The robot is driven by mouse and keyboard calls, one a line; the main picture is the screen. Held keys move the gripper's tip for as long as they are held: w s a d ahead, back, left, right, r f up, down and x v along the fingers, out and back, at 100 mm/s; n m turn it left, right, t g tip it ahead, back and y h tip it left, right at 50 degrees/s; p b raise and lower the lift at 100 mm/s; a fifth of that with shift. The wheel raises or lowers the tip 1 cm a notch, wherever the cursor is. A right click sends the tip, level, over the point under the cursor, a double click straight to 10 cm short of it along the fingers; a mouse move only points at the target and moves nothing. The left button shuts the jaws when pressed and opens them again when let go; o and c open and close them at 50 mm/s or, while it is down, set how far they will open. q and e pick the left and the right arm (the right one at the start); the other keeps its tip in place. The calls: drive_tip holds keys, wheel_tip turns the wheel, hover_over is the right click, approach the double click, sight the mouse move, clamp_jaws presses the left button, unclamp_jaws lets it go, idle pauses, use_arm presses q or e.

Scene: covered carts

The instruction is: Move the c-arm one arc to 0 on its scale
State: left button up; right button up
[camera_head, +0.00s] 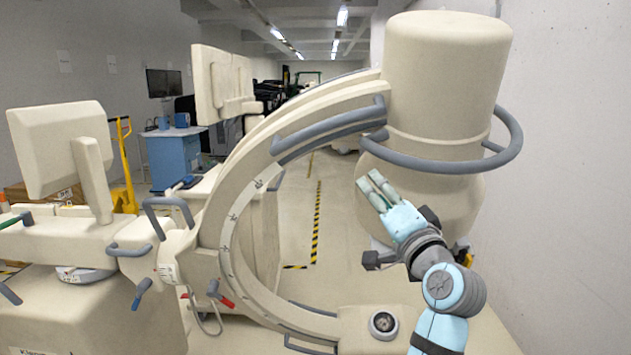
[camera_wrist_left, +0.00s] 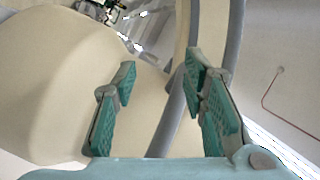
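The nearer c-arm (camera_head: 222,215) is a large cream C-shaped arc with a big cylindrical head (camera_head: 445,85) at its upper right end. Scale marks (camera_head: 231,217) run along the arc's face; their numbers are too small to read. A grey rail handle (camera_head: 330,128) follows the upper arc, and a grey ring handle (camera_head: 450,165) circles the head. My left gripper (camera_head: 370,184) is in front of the head's lower part, below the ring. Its teal fingers are apart in the left wrist view (camera_wrist_left: 160,95), with a grey bar (camera_wrist_left: 172,125) showing between them, not gripped. My right gripper is not in view.
A cream cart (camera_head: 90,320) with a monitor (camera_head: 62,145) and grey handles stands at left. Another monitor (camera_head: 218,82) is behind the arc. A blue cabinet (camera_head: 172,155) and a yellow pallet jack (camera_head: 125,165) stand farther back. Floor shows inside the arc.

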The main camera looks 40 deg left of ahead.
sight(317, 132)
use_arm(q)
drive_tip(key=s+a+r+n+g+y, duration=0.2)
drive_tip(key=s+r+n+g+y, duration=0.15)
drive_tip(key=s+r, duration=0.35)
drive_tip(key=shift+h, duration=0.55)
drive_tip(key=p+x, duration=0.6)
drive_tip(key=x, duration=0.7)
drive_tip(key=shift+w+a+r, duration=0.1)
drive_tip(key=shift+w+a, duration=0.05)
drive_tip(key=shift+w, duration=0.15)
drive_tip(key=shift+w+a, duration=0.2)
drive_tip(key=shift+a, duration=0.1)
clamp_jaws()
